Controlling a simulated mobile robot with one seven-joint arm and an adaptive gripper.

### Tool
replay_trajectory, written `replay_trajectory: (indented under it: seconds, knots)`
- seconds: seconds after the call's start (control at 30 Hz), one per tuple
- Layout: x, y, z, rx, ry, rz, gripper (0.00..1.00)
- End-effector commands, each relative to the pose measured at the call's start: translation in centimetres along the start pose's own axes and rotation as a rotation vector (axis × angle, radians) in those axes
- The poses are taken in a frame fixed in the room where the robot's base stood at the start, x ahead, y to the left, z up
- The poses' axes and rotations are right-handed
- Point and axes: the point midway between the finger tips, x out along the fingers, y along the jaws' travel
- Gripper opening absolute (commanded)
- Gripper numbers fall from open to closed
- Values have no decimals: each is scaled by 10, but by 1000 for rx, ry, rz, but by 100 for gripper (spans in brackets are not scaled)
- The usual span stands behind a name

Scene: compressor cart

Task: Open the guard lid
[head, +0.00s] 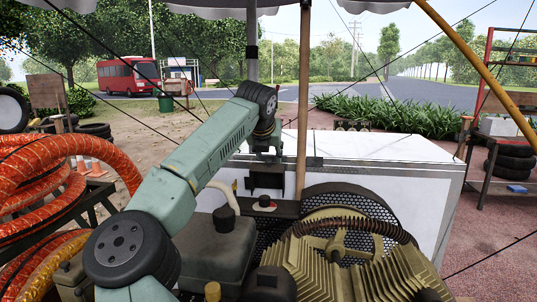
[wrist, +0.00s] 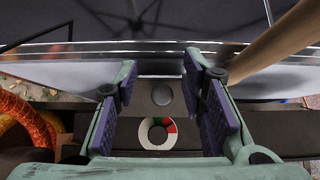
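A small dark plate (head: 266,178), which looks like the guard lid, stands behind a dark panel with a white-and-red ring (head: 264,203). In the wrist view the dark plate (wrist: 146,104) carries or backs a grey round knob (wrist: 162,93); I cannot tell which. The white, red and green ring (wrist: 158,134) lies nearer the camera. My gripper (wrist: 162,76) is open, with its two fingers apart on either side of the knob and nothing between them. In the head view my gripper (head: 265,152) is small and dark, just above the plate. Contact cannot be told.
A wooden pole (head: 304,100) rises just right of my gripper, and shows close in the wrist view (wrist: 275,42). A white box (head: 380,160) stands behind. A ribbed brown engine (head: 345,265) and wire mesh are at front right. Orange hose coils (head: 60,170) lie left.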

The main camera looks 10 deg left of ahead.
Motion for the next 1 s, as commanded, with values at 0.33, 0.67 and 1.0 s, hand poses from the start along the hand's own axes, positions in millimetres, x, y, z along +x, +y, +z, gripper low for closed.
replay_trajectory:
  seconds: [0.33,0.67,1.0]
  knots:
    - [-11,-1,1,2,-2,-1,37]
    - [-78,0,1,1,-3,2,37]
    - [-119,0,0,1,-1,-1,37]
